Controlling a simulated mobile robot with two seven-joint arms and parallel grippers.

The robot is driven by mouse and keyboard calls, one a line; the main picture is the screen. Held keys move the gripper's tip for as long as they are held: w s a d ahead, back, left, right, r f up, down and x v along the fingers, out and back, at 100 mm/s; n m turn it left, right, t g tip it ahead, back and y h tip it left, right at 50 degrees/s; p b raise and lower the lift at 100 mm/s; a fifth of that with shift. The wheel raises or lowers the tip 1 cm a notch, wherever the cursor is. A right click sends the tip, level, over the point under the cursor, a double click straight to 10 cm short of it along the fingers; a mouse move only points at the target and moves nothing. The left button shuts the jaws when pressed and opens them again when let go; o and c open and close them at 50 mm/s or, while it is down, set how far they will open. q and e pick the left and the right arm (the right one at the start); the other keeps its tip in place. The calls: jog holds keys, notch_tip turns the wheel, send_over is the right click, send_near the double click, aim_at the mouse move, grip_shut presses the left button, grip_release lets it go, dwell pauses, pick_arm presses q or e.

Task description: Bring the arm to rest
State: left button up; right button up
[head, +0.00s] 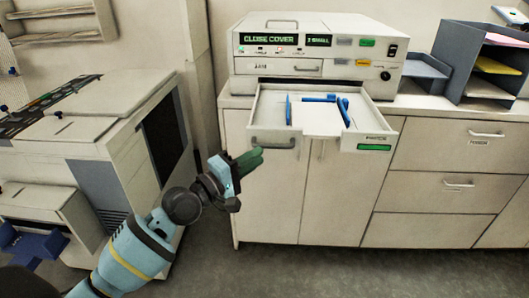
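My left arm comes in from the lower left, blue with a yellow band. Its gripper (250,161) is in front of the cabinet doors, just below and left of the pulled-out tray's grey handle (272,143). Its green fingertips lie close together in this view, and I cannot tell whether there is a gap between them. I see nothing held in it. My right gripper is not in view.
The machine (318,50) on the counter shows "CLOSE COVER". Its tray (368,141), with blue guides (343,112), juts out over the white cabinet (338,195). A large copier (105,135) stands left. Paper shelves (484,66) are at right. Floor space is clear below.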

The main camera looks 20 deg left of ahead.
pick_arm(q)
jog(key=shift+s+a, duration=0.2)
jog(key=shift+s, duration=0.25)
